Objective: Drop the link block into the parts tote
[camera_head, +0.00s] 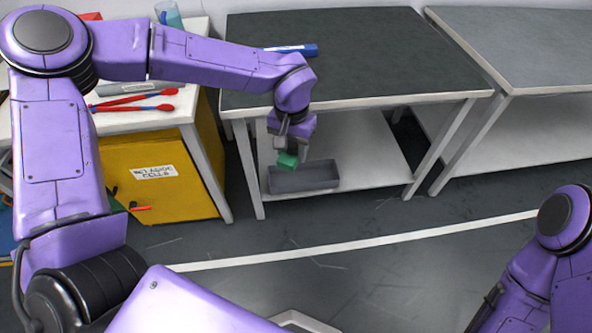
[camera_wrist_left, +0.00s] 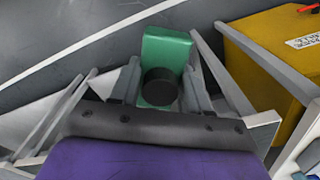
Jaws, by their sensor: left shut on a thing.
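The green link block (camera_head: 288,161) is held in my left gripper (camera_head: 287,150), whose jaws are shut on it. In the left wrist view the block (camera_wrist_left: 165,48) sits between the two fingers (camera_wrist_left: 160,88), with a dark round part on it. The grey parts tote (camera_head: 318,179) stands on the low white shelf under the dark-topped table. In the head view the block appears just above the tote's back left rim; I cannot tell the exact gap. My right gripper is out of view; only part of my right arm shows at lower right.
The dark tabletop (camera_head: 350,60) overhangs the shelf (camera_head: 375,150), and its legs flank the tote. A yellow cabinet (camera_head: 160,195) stands to the left. Red-handled tools (camera_head: 130,100) lie on the white bench above it. A blue object (camera_head: 300,49) lies on the dark tabletop.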

